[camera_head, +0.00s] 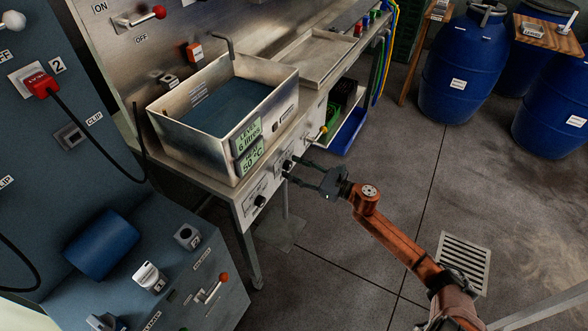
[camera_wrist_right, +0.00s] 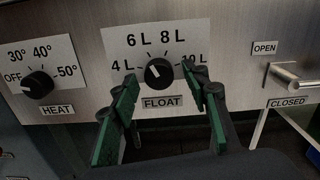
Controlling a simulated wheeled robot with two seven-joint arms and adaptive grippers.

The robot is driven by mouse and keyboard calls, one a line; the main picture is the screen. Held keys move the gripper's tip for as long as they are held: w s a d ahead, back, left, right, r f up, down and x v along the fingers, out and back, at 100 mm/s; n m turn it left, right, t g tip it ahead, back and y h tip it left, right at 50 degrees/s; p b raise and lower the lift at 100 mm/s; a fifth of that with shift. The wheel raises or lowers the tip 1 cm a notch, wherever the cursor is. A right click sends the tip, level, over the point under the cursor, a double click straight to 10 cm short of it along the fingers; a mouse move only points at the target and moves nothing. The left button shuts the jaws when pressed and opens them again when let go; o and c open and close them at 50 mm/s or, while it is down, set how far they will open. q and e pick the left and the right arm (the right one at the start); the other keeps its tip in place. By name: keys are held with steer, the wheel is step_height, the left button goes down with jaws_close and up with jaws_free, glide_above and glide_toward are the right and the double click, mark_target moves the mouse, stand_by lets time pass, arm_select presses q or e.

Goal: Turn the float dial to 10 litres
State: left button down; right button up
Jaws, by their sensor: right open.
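The float dial (camera_wrist_right: 158,71) is a black round knob on a pale plate marked 4 L, 6 L, 8 L and 10 L. Its white mark points up and slightly left, towards 6 L. In the head view the dial (camera_head: 287,165) sits on the front panel below the steel tank (camera_head: 172,122). My right gripper (camera_head: 297,172) is open in front of it. In the right wrist view its green-padded fingers stand left and right of the dial, with a gap on each side; the right one partly covers the 10 L mark. My left gripper is not in view.
The heat dial (camera_wrist_right: 38,84) is left of the float dial. A valve handle (camera_wrist_right: 295,76) marked open and closed is at right. A green display (camera_head: 247,147) reads level 6 litres and 50 °C. Blue barrels (camera_head: 462,70) stand at back right; the floor near my arm is clear.

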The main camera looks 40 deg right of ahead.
steer(key=c, duration=1.2)
steer(key=shift+o, duration=0.2)
